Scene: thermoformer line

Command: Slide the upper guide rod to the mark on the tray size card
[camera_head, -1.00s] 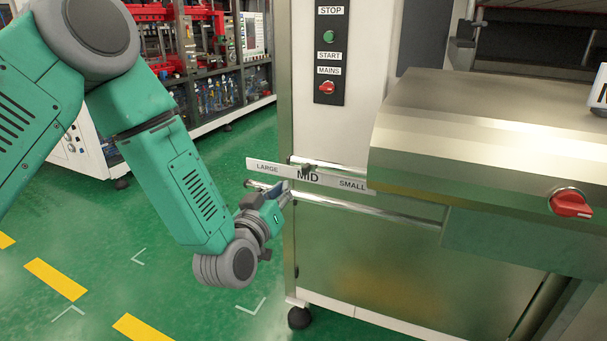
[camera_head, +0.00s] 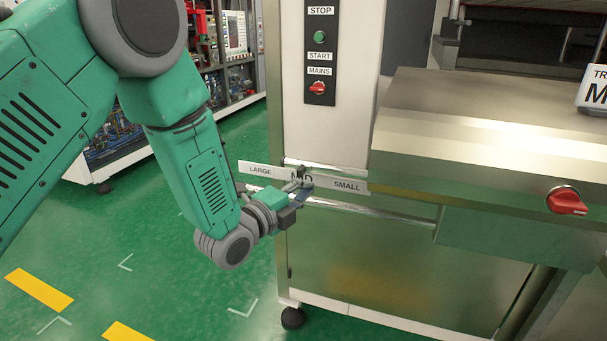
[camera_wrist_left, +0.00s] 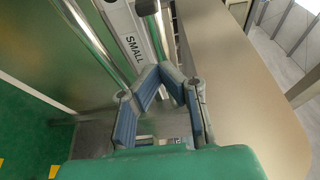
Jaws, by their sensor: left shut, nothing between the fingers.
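The tray size card (camera_head: 347,186) is a pale strip reading LARGE, MID and SMALL from left to right on the machine's side. It also shows in the left wrist view (camera_wrist_left: 131,40), with SMALL readable. The upper guide rod (camera_head: 330,168) is a short shiny bar along the card's top edge. A dark block (camera_head: 302,171) stands at the card's top edge above MID. My left gripper (camera_head: 307,187) is shut and empty in front of MID, partly covering the word. Its fingertips (camera_wrist_left: 161,70) meet in the wrist view. Whether it touches the block is unclear. My right gripper is out of view.
A longer lower rod (camera_head: 385,212) runs below the card. A steel cover (camera_head: 470,130) with a red knob (camera_head: 567,200) juts out at right. A button panel (camera_head: 320,55) is above. Green floor is open at left.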

